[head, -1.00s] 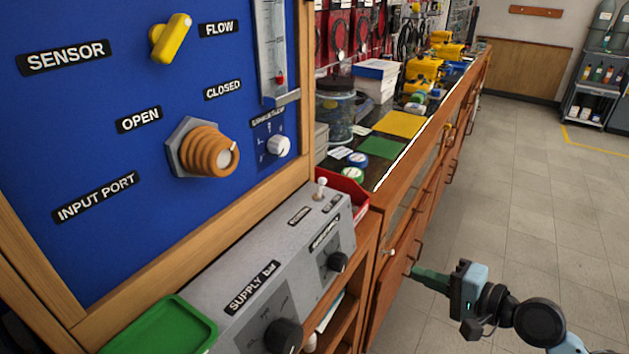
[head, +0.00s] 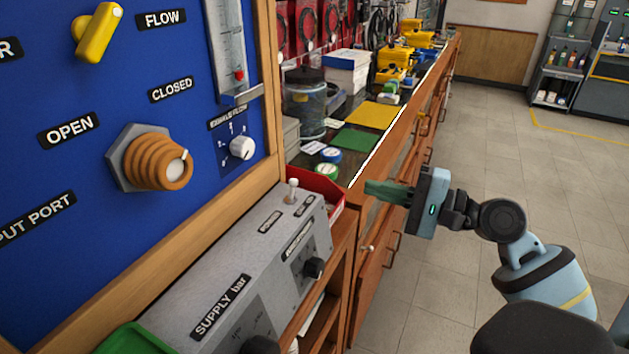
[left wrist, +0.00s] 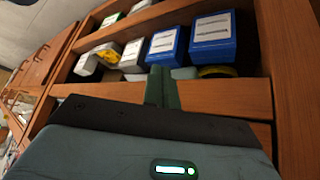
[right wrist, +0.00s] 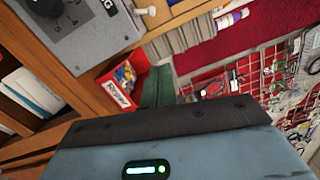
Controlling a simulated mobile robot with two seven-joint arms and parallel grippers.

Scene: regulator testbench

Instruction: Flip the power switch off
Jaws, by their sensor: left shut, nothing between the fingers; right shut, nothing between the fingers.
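The power switch (head: 293,190) is a small toggle with a white tip on top of the grey supply box (head: 228,262). Its lever looks roughly upright; I cannot read its label. In the right wrist view the white-tipped toggle (right wrist: 148,11) shows at the top edge, beside the box. My right gripper (head: 369,188) is shut and empty, to the right of the switch and apart from it, with its green fingers pointing left. Its fingers also show in the right wrist view (right wrist: 158,82). My left gripper (left wrist: 160,72) is shut and empty in front of a shelf, outside the head view.
A red bin (head: 325,183) sits just behind the supply box, near the right gripper. A blue panel (head: 75,100) with a wooden frame rises at the left. Blue boxes (left wrist: 212,38) stand on the shelf before the left gripper. Open floor (head: 480,150) lies to the right.

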